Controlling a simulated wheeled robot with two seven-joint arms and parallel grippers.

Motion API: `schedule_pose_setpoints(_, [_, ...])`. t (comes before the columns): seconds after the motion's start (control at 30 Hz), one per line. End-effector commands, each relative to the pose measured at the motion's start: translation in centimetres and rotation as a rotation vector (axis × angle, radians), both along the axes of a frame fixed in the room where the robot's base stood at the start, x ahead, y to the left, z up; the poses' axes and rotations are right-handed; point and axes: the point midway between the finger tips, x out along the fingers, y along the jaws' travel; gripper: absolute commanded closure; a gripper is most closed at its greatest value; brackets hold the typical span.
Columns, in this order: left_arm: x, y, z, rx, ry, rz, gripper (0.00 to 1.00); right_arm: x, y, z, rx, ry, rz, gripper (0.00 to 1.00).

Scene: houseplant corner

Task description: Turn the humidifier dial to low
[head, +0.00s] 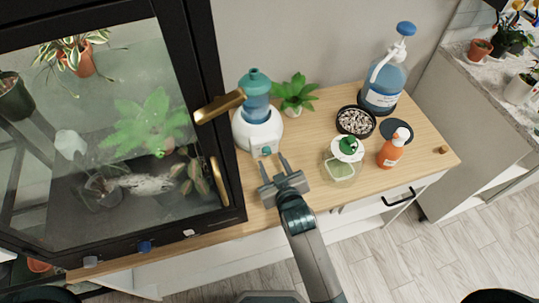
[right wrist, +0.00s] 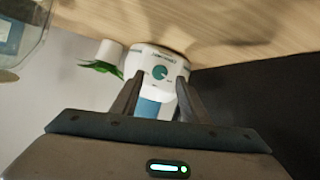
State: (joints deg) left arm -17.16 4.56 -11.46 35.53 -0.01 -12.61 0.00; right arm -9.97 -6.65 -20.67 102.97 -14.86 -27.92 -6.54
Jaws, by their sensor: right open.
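The humidifier (head: 257,132) stands on the wooden cabinet top beside the glass case, with a white base and a blue tank under a teal cap. Its small teal dial (head: 266,150) is on the front of the base, facing my right gripper (head: 270,161). The dial also shows in the right wrist view (right wrist: 160,72), between and just beyond the fingertips. I cannot read its setting. My right gripper is open and empty, its fingers pointing at the dial, with no clear contact. My left gripper is not in view.
A glass plant case (head: 110,130) with a black frame and brass handle (head: 219,106) stands close on the left.

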Motion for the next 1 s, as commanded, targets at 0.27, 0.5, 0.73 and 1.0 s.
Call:
schedule_pose_setpoints(0.27, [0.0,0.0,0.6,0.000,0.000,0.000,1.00,2.7,0.8,-1.1,0.000,0.001,0.000,0.59])
schedule_pose_setpoints(0.5, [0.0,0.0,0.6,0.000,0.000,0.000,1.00,3.3,0.9,-1.4,0.000,0.000,0.000,0.59])
schedule_pose_setpoints(0.73, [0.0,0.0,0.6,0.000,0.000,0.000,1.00,3.3,0.9,-1.4,0.000,0.000,0.000,0.61])
schedule_pose_setpoints(1.0, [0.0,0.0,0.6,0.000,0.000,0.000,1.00,3.3,0.9,-1.4,0.000,0.001,0.000,1.00])
